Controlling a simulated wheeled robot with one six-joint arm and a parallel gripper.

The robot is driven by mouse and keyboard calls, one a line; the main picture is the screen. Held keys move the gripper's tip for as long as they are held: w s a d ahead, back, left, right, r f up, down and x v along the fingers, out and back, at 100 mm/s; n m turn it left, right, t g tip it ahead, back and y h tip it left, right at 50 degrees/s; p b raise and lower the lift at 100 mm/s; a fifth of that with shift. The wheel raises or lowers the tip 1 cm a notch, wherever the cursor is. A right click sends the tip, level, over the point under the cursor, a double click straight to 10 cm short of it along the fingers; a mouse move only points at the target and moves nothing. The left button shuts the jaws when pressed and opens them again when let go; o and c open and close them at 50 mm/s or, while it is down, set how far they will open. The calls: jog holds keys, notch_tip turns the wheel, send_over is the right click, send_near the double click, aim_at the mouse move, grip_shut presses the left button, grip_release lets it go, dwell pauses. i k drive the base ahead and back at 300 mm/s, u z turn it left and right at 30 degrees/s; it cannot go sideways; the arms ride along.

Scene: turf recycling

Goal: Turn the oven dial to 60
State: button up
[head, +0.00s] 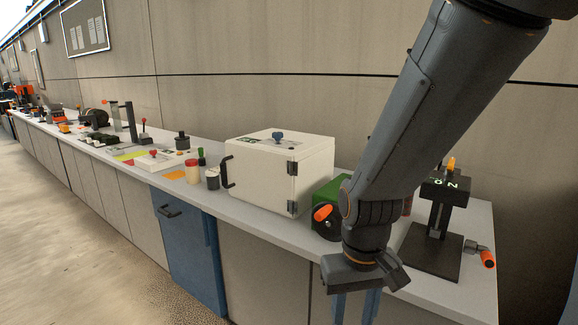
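The white oven (262,178) stands on the bench with its door shut and a dark handle on its left side. A blue dial (278,137) sits on top of it, by a small green and white label. The dial's scale and setting are too small to read. My gripper (355,314) is at the lower middle right, in front of the bench's front edge, pointing down. Its two blue fingers are apart with nothing seen between them, and their tips run to the picture's bottom edge. It is right of and lower than the oven, away from the dial.
A green device (327,194) with an orange handle stands right of the oven, partly behind my arm. A black stand (438,222) with a lit display is farther right. Small jars (193,171) stand left of the oven. A blue cabinet (188,250) is below the bench.

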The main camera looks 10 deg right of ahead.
aim_at(277, 136)
jog(key=u, duration=1.55)
jog(key=i, duration=1.9)
jog(key=z, duration=3.65)
